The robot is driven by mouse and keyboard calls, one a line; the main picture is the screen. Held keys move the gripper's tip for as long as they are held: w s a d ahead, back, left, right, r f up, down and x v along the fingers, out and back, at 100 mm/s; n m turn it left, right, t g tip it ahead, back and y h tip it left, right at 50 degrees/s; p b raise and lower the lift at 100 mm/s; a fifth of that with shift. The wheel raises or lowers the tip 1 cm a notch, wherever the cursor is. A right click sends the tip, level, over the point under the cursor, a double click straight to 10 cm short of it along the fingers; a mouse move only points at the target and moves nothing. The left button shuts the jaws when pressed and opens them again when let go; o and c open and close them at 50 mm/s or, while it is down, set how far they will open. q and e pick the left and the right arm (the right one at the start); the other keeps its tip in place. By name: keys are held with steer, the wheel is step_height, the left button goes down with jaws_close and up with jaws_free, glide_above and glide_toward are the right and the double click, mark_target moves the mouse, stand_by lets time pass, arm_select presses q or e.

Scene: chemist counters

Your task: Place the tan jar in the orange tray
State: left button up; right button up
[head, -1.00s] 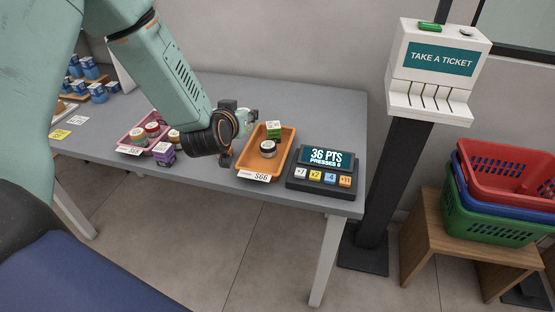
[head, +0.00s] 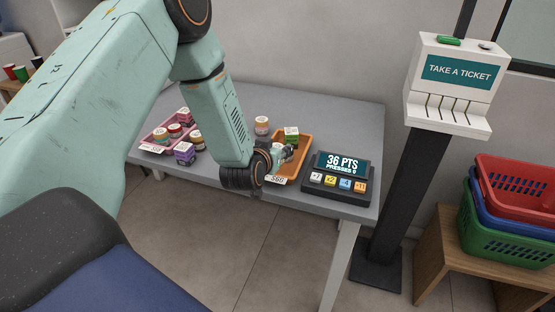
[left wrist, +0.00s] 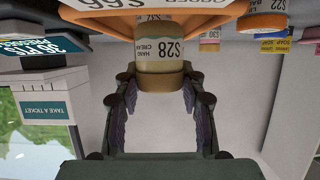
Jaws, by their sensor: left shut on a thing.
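My left gripper (head: 285,155) is low at the orange tray (head: 305,158). In the left wrist view, its fingers (left wrist: 160,88) are shut on the tan jar (left wrist: 160,55), a cream-labelled hand cream with a brownish lid. The wrist picture is inverted, so the lid points down in it. The tray's front (left wrist: 118,22) shows behind the jar. The head view does not show clearly whether the jar touches the tray floor. My right gripper is out of view.
A pink tray (head: 150,147) with several goods and a purple box (head: 185,153) is farther left. A points panel (head: 338,175) stands close on the right. The table behind is clear.

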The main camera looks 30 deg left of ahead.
arm_select(q)
steer(key=shift+s+d+f, duration=0.1)
steer(key=shift+f, duration=0.5)
steer(key=shift+s+d+f, duration=0.1)
steer(key=shift+f, duration=0.45)
steer(key=shift+w+d+f, duration=0.1)
steer(key=shift+f, duration=0.05)
steer(key=shift+w+f, duration=0.1)
steer(key=shift+w, duration=0.1)
steer(key=shift+f+b, duration=0.1)
steer(key=shift+b, duration=0.2)
steer(key=o, duration=0.9)
steer(key=shift+s, duration=0.15)
steer(key=shift+c, duration=0.2)
steer(key=o, duration=0.3)
steer(key=shift+s+r, duration=0.1)
steer(key=shift+r, duration=0.1)
steer(key=shift+o, duration=0.3)
steer(key=shift+f, duration=0.1)
